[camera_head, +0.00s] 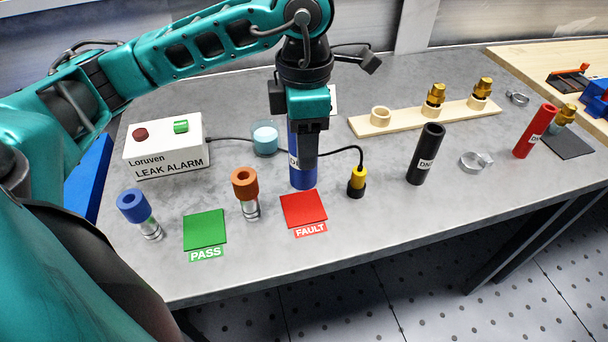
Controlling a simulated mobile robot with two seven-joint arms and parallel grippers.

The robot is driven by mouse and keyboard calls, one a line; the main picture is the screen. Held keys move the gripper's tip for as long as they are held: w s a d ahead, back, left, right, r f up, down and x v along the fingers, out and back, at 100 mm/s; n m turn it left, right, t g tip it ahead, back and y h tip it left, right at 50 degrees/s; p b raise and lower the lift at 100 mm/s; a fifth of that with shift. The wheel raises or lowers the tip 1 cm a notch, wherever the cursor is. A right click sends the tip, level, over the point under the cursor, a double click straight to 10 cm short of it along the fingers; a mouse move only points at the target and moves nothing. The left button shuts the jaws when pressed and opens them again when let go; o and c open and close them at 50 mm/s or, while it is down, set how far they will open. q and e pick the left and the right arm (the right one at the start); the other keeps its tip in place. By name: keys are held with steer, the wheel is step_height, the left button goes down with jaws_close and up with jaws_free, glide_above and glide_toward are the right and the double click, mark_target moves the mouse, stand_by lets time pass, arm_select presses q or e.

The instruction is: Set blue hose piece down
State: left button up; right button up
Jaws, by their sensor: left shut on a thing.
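The blue hose piece (304,178) is an upright blue cylinder with a white label, partly hidden behind my left gripper. My left gripper (306,155) comes down from above and is shut on it. The hose piece's lower end is at or just above the grey table (345,222), behind the red FAULT pad; I cannot tell whether it touches. My right gripper does not show.
The red FAULT pad (303,209) and an orange-capped fitting (246,190) are close by. A yellow-black probe (357,182) with its cable is to the right, then a black hose piece (426,155). The alarm box (165,146) stands left, with a cup (265,139) behind.

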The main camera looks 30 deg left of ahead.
arm_select(q)
steer(key=shift+f, duration=3.7)
steer(key=shift+f, duration=0.1)
steer(key=o, duration=1.1)
steer(key=shift+b, duration=0.3)
steer(key=shift+o, duration=0.2)
step_height(320, 180, up, 12)
steer(key=p, duration=0.1)
